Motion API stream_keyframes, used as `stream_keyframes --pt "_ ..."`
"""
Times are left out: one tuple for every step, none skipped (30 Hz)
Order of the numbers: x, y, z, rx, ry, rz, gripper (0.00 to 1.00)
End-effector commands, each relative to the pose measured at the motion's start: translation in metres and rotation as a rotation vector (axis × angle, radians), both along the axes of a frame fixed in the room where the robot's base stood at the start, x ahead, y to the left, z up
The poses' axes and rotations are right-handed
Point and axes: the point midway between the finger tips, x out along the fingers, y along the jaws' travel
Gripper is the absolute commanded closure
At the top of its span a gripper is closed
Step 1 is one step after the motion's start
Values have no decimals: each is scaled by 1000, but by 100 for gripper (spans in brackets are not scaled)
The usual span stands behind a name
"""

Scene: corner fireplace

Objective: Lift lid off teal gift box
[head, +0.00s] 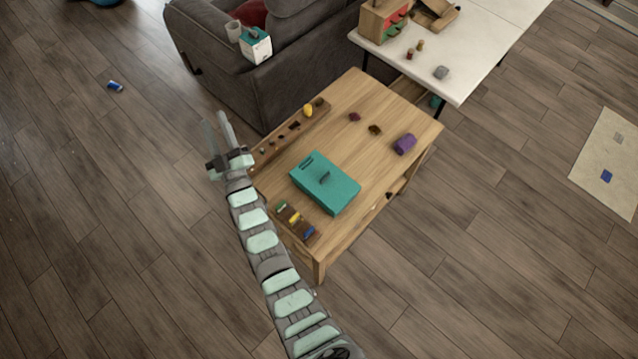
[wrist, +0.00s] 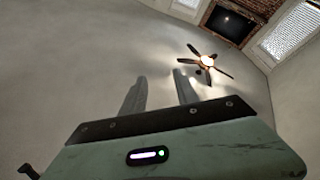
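The teal gift box (head: 325,183) sits on the wooden coffee table (head: 372,115). The wrist view faces the ceiling, so the box is not seen there.
A wooden strip with small items (head: 290,137) lies along the table's left edge. A tray of coloured blocks (head: 295,222) lies in front of the box. A purple roll (head: 404,144) is at the right. A grey sofa (head: 300,50) and white table (head: 470,60) stand behind.

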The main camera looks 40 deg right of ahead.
Motion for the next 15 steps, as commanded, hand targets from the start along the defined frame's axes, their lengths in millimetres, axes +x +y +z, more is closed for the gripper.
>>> stream_keyframes --pt "27 -20 -26 -26 91 -32 64" --pt "42 -29 -37 -47 151 -47 64" --pt "58 -41 -55 -74 234 -62 64" --pt "71 -49 -68 -94 298 -68 64" --pt "81 -57 -80 -116 358 -72 64" --pt "94 -68 -96 -147 441 -75 64" --pt "102 -75 -109 -170 505 -72 64" --pt "109 -83 -118 -198 563 -69 64" --pt "116 -93 -135 -232 649 -59 64" --pt "121 -100 -144 -260 706 -49 64" --pt "124 -108 -153 -287 766 -38 64" --pt "126 -116 -168 -325 848 -15 64" --pt "127 -123 -174 -357 901 1 64" --pt "125 -129 -185 -385 963 23 64" --pt "122 -138 -194 -426 1038 52 64"
